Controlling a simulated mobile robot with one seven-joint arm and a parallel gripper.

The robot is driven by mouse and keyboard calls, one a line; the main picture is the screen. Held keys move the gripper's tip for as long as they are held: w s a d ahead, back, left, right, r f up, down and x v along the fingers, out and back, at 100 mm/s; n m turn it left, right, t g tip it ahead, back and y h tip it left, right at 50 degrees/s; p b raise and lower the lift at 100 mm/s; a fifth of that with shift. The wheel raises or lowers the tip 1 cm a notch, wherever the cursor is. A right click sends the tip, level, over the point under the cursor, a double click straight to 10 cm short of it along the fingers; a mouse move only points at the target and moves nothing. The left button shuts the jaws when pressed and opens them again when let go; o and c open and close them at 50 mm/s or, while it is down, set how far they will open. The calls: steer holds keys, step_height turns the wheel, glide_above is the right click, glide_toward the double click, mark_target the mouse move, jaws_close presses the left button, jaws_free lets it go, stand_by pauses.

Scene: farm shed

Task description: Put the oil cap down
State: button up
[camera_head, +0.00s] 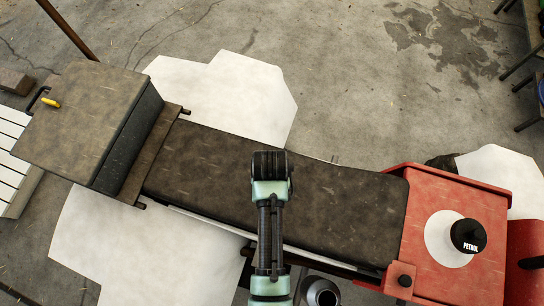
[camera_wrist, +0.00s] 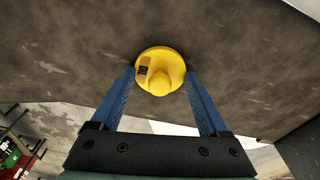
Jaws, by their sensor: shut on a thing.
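The yellow oil cap (camera_wrist: 160,72) shows in the wrist view, round with a raised middle and a small dark marking. My gripper (camera_wrist: 160,82) is shut on it, with one blue finger at each side. Behind the cap is a worn dark brown surface; I cannot tell whether the cap touches it. In the head view my arm reaches over the long brown seat (camera_head: 340,200), and the fingers and the cap are hidden under the arm's end.
A red tank (camera_head: 430,205) with a black cap marked PETROL (camera_head: 468,235) is at the right. A brown box-like part (camera_head: 85,110) stands at the left. White sheets (camera_head: 240,95) lie on the concrete floor. An open dark cylinder (camera_head: 320,293) is at the bottom.

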steer(key=o, duration=1.2)
steer(key=shift+f, duration=0.1)
